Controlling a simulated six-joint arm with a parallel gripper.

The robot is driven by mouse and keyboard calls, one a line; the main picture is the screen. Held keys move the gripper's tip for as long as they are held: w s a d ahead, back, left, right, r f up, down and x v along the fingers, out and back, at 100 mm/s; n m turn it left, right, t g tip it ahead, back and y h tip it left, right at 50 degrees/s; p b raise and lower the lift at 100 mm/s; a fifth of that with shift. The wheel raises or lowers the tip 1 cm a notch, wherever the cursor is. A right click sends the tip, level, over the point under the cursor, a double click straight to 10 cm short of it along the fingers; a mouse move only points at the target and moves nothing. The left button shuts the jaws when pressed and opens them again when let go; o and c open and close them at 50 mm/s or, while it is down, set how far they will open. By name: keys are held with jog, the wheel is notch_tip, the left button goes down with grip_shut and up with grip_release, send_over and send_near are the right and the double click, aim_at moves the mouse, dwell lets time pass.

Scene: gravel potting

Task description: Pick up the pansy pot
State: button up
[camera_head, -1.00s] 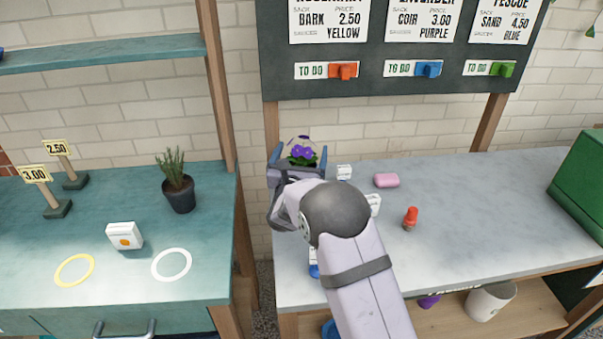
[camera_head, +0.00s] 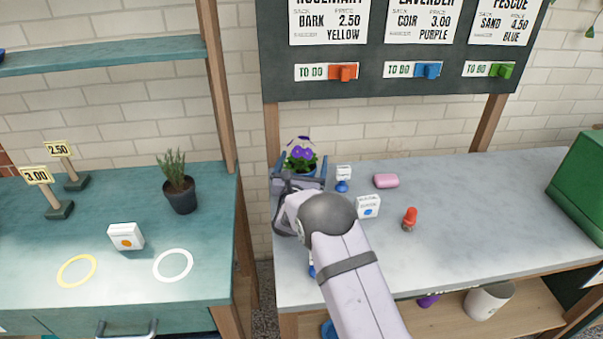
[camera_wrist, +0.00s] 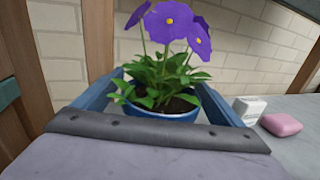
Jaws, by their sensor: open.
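The pansy pot (camera_head: 304,171) is a blue pot with green leaves and purple flowers. It stands upright at the back left corner of the grey table. My gripper (camera_head: 299,162) is open, with one blue finger on each side of the pot. In the wrist view the pansy pot (camera_wrist: 158,113) sits between the spread fingers of my gripper (camera_wrist: 160,88). The pot's base is hidden behind the gripper body, and I cannot tell if the fingers touch it.
A small white box (camera_head: 344,172) and a pink block (camera_head: 386,181) lie right of the pot. Another white box (camera_head: 368,206) and a red-topped object (camera_head: 410,219) are nearer. A wooden post (camera_head: 225,90) stands to the left. The table's middle right is clear.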

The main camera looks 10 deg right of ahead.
jog(key=shift+r, duration=0.1)
jog(key=c, duration=1.4)
jog(key=shift+c, duration=0.2)
jog(key=shift+r, duration=0.1)
notch_tip(320, 180, up, 10)
jog(key=shift+f+b, duration=0.1)
jog(key=shift+b, duration=0.45)
